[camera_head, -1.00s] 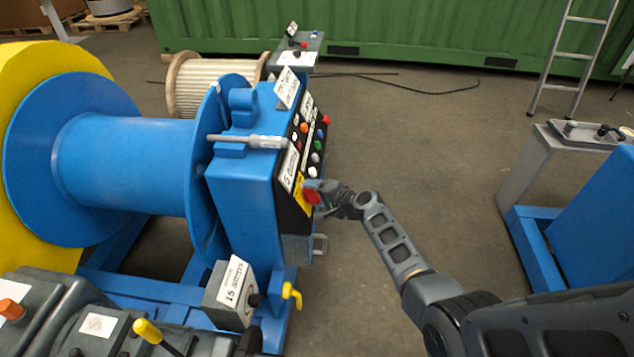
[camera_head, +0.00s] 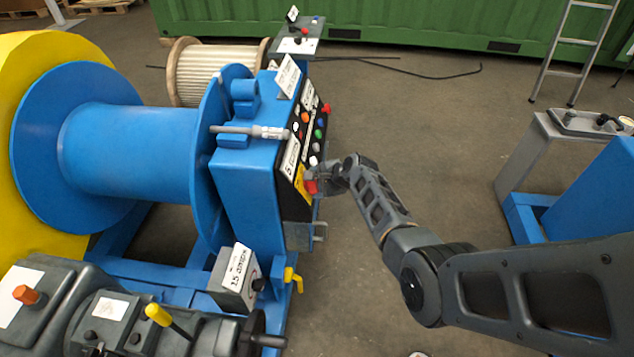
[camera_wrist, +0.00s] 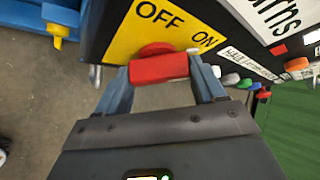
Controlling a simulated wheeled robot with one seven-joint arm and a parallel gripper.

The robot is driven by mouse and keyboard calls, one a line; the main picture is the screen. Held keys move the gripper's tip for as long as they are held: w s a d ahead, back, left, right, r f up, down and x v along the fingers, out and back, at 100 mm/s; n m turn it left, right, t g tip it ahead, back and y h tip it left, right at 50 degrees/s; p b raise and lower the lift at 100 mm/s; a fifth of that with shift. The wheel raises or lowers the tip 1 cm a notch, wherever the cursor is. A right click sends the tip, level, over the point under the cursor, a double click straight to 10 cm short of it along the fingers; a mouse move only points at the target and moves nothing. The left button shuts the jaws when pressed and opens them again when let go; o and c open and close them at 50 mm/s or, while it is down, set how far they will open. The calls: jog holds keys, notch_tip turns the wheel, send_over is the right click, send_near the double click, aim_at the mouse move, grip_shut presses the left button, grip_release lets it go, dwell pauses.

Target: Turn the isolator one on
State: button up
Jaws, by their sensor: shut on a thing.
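The isolator is a red handle (camera_wrist: 158,68) on a yellow plate (camera_wrist: 127,40) marked OFF and ON, on the black front of a blue machine. My gripper (camera_wrist: 160,84) is shut on the red handle, with one finger at each end of it in the wrist view. The handle lies nearly level across that view, below the lettering. In the head view the red handle (camera_head: 310,187) shows at the lower end of the panel, with my gripper (camera_head: 318,178) at it. My fingers and wrist hide part of the handle and plate there.
Several coloured buttons (camera_head: 318,134) sit on the panel above the isolator. A box with a white label (camera_head: 234,278) and a yellow-handled valve (camera_head: 293,278) are below it. A blue reel (camera_head: 130,150) is left of the panel. Open floor (camera_head: 430,130) lies to the right.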

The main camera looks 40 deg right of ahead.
dwell(0.4)
jog(key=o, duration=1)
jog(key=shift+o, duration=0.2)
jog(key=v, duration=0.7)
jog(key=shift+s+r, duration=0.2)
jog(key=shift+r, duration=0.05)
